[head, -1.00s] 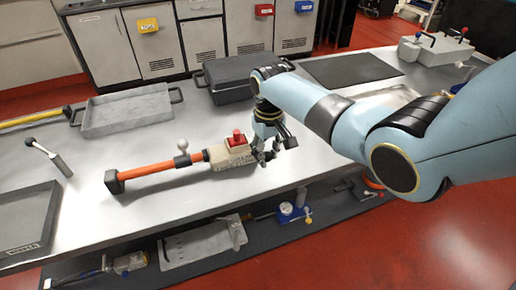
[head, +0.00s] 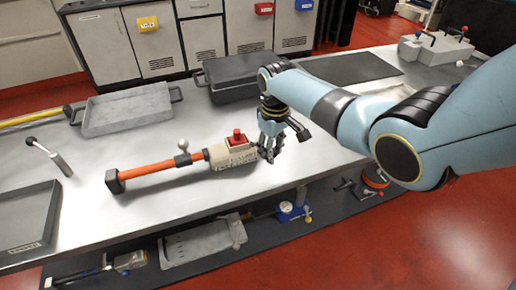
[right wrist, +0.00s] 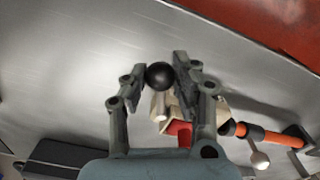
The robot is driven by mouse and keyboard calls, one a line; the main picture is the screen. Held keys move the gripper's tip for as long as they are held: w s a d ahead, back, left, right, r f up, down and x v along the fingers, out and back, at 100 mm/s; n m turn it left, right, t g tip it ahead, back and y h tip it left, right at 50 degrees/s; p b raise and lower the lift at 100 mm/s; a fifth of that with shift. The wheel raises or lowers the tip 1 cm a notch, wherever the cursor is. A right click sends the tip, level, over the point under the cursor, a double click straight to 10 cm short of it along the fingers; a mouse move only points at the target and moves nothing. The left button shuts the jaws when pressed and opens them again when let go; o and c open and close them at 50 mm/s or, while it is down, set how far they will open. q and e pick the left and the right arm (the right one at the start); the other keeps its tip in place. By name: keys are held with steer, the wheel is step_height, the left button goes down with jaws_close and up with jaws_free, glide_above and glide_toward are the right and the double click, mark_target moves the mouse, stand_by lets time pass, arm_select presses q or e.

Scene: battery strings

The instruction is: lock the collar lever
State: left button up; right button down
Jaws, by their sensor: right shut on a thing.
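A tool with an orange tube (head: 150,172), a beige body (head: 222,158) and a red button (head: 237,138) lies on the metal bench. A small lever with a pale ball (head: 183,145) stands up from a dark collar (head: 184,160) on the tube; it also shows in the right wrist view (right wrist: 260,160). My right gripper (head: 268,154) is at the right end of the body. In the right wrist view its fingers (right wrist: 160,78) are shut on a black ball knob (right wrist: 160,74) on a short pale rod. The knob is hidden in the head view. My left gripper is out of view.
A grey tray (head: 128,110) and a black case (head: 230,80) stand behind the tool. A black-knobbed lever handle (head: 50,154) and a dark tray (head: 25,220) are at the left. The bench in front of the tool is mostly clear.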

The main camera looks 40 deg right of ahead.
steer(key=shift+d, duration=0.15)
steer(key=shift+w+d+n, duration=0.2)
steer(key=shift+d+n, duration=0.6)
steer(key=shift+n, duration=0.4)
steer(key=shift+w+d+n+b, duration=0.2)
steer(key=shift+d+n+b, duration=0.15)
steer(key=shift+n, duration=0.3)
steer(key=shift+w+d+n+b, duration=0.2)
steer(key=shift+d+n, duration=0.25)
steer(key=shift+n, duration=0.2)
